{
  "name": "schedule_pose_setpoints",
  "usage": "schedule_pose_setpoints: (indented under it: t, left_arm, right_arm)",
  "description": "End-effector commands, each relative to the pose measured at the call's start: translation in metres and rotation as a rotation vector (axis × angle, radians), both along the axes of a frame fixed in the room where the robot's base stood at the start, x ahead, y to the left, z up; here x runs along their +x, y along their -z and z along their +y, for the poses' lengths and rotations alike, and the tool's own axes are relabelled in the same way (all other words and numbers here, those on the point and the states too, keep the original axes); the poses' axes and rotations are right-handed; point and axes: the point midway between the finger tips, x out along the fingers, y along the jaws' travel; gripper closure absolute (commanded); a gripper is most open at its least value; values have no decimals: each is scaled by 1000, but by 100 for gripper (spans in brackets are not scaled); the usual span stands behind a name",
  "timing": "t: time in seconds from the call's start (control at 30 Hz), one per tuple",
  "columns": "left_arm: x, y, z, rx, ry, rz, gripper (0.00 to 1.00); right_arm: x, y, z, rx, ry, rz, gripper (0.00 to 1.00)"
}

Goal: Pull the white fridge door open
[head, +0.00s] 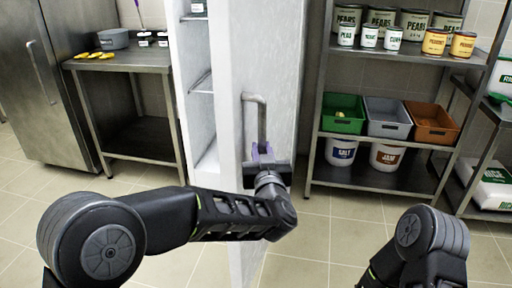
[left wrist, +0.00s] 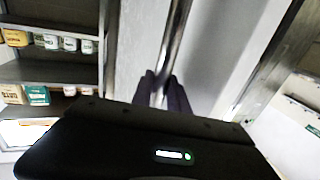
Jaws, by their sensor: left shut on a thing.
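The white fridge door (head: 280,65) stands partly open in the head view, with the fridge's white shelved inside (head: 203,110) showing to its left. A grey vertical bar handle (head: 254,97) is on the door's face. My left gripper (head: 263,152) is at the lower part of the handle and shut on it. In the left wrist view the two dark fingers (left wrist: 163,88) sit on either side of the metal handle (left wrist: 177,40). Of my right arm only dark links show at the lower right of the head view; its gripper is out of frame.
A metal shelf rack (head: 313,130) with cans, coloured bins and tubs stands right of the door. A steel table (head: 125,62) and a steel fridge (head: 60,70) stand at the left. The tiled floor (head: 310,240) in front is clear.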

Motion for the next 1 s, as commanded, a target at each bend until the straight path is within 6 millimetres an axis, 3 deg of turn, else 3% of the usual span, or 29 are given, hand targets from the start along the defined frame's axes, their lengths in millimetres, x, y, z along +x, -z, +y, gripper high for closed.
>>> schedule_pose_setpoints:
  t: [0.13,0.17,0.4,0.77,1.0]
  left_arm:
    - [2,-6,0,-2,1,-13,100]
    - [2,-7,0,-2,1,-13,79]
    - [1,-4,1,-1,1,-8,60]
    - [-3,-3,0,-2,1,-5,59]
    - [-34,-4,-3,-2,4,-5,59]
  right_arm:
    - [0,0,0,0,0,0,64]
    - [0,0,0,0,0,0,64]
    - [0,0,0,0,0,0,64]
    - [0,-1,0,0,0,0,64]
    - [0,-3,0,0,0,0,64]
